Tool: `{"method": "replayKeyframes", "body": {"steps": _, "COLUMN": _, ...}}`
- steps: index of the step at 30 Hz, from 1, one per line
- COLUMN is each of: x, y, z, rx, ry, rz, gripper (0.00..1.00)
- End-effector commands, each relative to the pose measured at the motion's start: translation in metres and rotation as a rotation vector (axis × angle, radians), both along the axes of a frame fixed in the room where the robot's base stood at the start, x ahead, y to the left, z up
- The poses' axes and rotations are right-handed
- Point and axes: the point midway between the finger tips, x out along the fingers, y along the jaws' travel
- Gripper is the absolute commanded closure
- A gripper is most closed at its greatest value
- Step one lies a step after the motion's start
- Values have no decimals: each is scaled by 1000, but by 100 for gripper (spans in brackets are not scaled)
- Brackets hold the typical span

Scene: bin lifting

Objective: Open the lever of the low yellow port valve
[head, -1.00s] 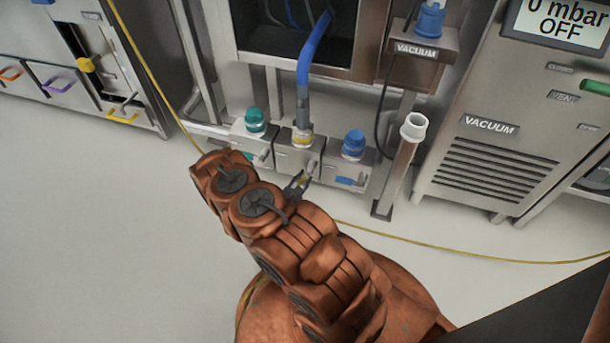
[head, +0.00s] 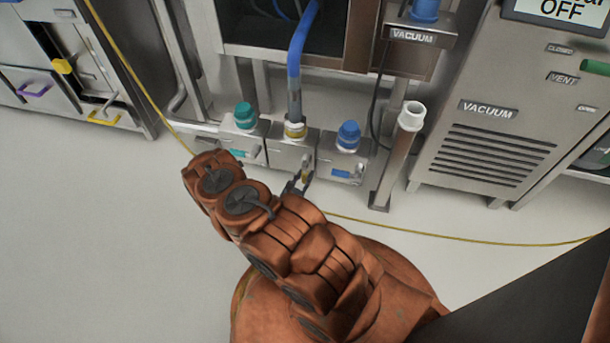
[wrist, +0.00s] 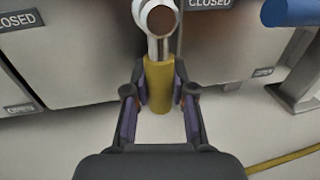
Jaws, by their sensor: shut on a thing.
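My gripper (wrist: 160,92) is shut on the yellow grip, with one finger on each side. In the head view my gripper (head: 298,184) is small at the front of the valve, partly hidden by my arm.
A teal-capped valve (head: 244,116) stands to the left and a blue-capped valve (head: 348,137) to the right. A pale-topped post (head: 397,160) stands right of them. A yellow cable (head: 450,237) lies on the floor. Open floor is at left.

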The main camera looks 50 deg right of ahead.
Motion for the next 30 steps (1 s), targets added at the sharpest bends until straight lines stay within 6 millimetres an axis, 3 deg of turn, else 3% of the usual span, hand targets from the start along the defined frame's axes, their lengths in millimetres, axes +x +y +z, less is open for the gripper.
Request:
{"method": "replayKeyframes", "body": {"steps": 6, "x": -1, "y": 0, "z": 2, "rx": -6, "ry": 1, "rz": -1, "gripper": 100}}
{"method": "replayKeyframes", "body": {"steps": 7, "x": -1, "y": 1, "z": 2, "rx": -6, "ry": 1, "rz": -1, "gripper": 74}}
{"method": "replayKeyframes", "body": {"steps": 14, "x": -1, "y": 0, "z": 2, "rx": -4, "ry": 1, "rz": -2, "gripper": 50}}
{"method": "replayKeyframes", "body": {"steps": 24, "x": -1, "y": -1, "z": 2, "rx": -2, "ry": 0, "rz": -3, "gripper": 50}}
{"method": "replayKeyframes", "body": {"steps": 30, "x": -1, "y": -1, "z": 12, "rx": -1, "ry": 0, "rz": -5, "gripper": 50}}
